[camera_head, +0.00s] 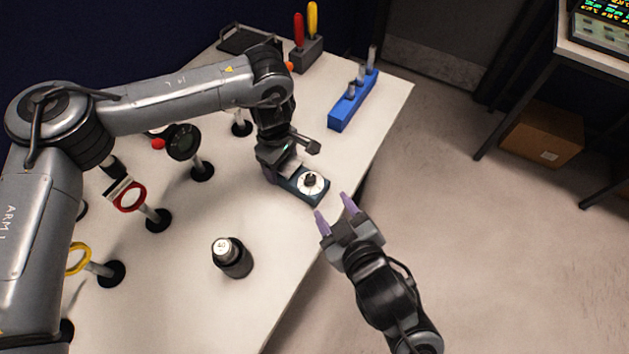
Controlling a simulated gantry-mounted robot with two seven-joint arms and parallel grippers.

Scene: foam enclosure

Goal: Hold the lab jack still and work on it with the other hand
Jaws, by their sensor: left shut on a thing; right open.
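The lab jack (318,195) is a low dark blue-grey block with a white round dial and a black knob on top. It stands on the white table near its right edge. My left gripper (282,176) reaches down over the jack's far-left end and is shut on it; the arm partly hides that end and the contact. My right gripper (336,214) is open and empty, with two purple fingertips pointing up at the jack from the lower right. It is apart from the jack, by the table's edge.
A black cylinder (234,262) stands on the table (190,300). Ring and lens stands (157,219) fill the left side. A blue rack (352,104) and a grey holder with red and yellow tools (306,55) stand at the back. Open floor lies to the right.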

